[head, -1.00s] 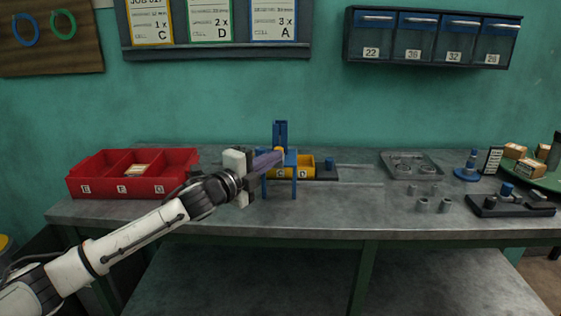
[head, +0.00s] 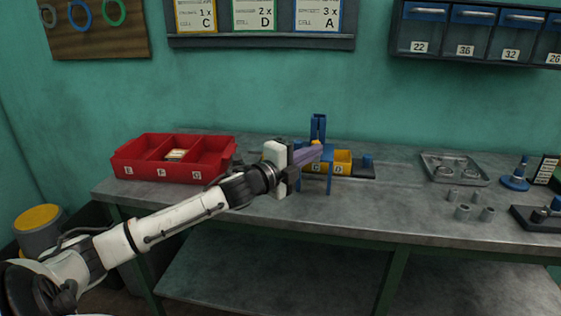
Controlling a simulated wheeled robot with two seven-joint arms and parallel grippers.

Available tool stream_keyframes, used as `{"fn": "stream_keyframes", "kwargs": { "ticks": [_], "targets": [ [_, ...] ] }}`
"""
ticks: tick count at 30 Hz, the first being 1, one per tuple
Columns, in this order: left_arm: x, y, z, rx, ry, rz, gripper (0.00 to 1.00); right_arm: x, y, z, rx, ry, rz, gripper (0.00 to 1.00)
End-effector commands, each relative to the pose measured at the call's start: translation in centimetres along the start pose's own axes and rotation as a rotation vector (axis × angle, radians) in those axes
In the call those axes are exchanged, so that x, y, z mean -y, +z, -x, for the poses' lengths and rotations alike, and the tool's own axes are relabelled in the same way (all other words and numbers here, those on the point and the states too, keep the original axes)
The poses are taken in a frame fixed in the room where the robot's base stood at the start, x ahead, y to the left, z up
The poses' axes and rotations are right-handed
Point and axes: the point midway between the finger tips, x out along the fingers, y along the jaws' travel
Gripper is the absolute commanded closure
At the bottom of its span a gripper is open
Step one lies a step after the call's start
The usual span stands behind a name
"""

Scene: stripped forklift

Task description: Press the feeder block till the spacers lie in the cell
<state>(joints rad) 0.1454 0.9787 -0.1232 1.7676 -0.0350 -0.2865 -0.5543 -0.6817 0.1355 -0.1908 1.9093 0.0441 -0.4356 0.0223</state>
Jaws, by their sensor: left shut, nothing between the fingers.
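The blue feeder (head: 318,127) stands on the bench as an upright tower on a legged frame. A small orange block (head: 316,142) shows at the tower's foot; I take it for the feeder block. My left gripper (head: 310,154) is shut and empty, its purplish fingers at the feeder beside the orange block. I cannot tell whether they touch it. A yellow bin (head: 343,160) with cells labelled C and D sits behind and below the frame, partly hidden by it and the gripper. I cannot make out any spacers in its cells. My right gripper is out of view.
A red tray (head: 128,167) with three cells stands at left, a pale item in its middle cell. A metal tray (head: 455,180), several grey cylinders (head: 463,212) and a blue stand (head: 516,180) are at right. The bench front (head: 375,215) is clear.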

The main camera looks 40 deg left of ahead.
Motion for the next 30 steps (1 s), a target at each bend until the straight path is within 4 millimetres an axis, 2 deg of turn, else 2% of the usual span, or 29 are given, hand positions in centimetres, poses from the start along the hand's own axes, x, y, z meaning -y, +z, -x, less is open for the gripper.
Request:
{"fn": "stream_keyframes", "kwargs": {
  "ticks": [6,18,24,30],
  "targets": [
    [-0.3,-0.3,3.2,-0.006,0.003,-0.001,1.0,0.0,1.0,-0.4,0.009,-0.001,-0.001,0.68],
    [-0.1,-0.3,8.2,-0.007,0.003,0.002,1.0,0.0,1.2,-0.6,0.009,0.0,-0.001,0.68],
    [0.0,-0.3,9.6,-0.008,0.0,0.002,1.0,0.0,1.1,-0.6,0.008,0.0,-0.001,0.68],
    [0.1,-0.3,10.0,-0.007,-0.002,0.001,1.0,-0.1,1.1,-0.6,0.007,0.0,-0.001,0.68]
  ]
}}
